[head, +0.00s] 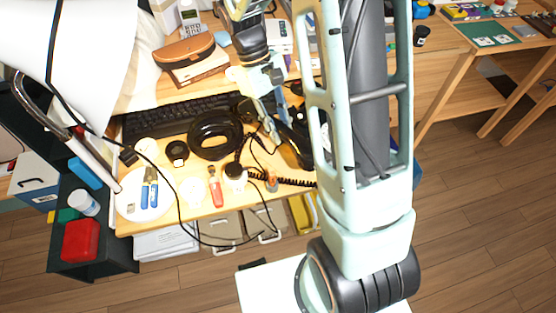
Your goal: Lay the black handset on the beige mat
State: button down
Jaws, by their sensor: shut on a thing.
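My gripper (272,108) is over the right part of the cluttered desk, reaching down from the top of the head view. It is shut on a black curved piece that looks like the black handset (294,150). My arm hides the handset's right part, and the fingertips are small and partly hidden. A black coiled cord (283,180) runs along the desk just below the handset. I cannot make out the beige mat; it may be behind my arm or blend into the desk.
The wooden desk (140,221) holds a black ring-shaped coil (196,147), a keyboard (160,117), a red-handled tool (215,190), a white plate with blue-handled tools (130,207) and a brown case (184,50). Loose black cables cross the front edge. Another table (460,40) stands right.

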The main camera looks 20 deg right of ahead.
notch_tip(320, 180, down, 9)
jog(key=shift+f+b, duration=0.1)
jog(key=shift+b, duration=0.8)
jog(key=shift+f, duration=0.1)
jog(key=c, duration=1.7)
grip_release()
jog(key=shift+o, duration=0.2)
jog(key=p+v, duration=0.2)
jog(key=v, duration=1)
jog(key=shift+a+p, duration=0.1)
jog(key=shift+p, duration=0.3)
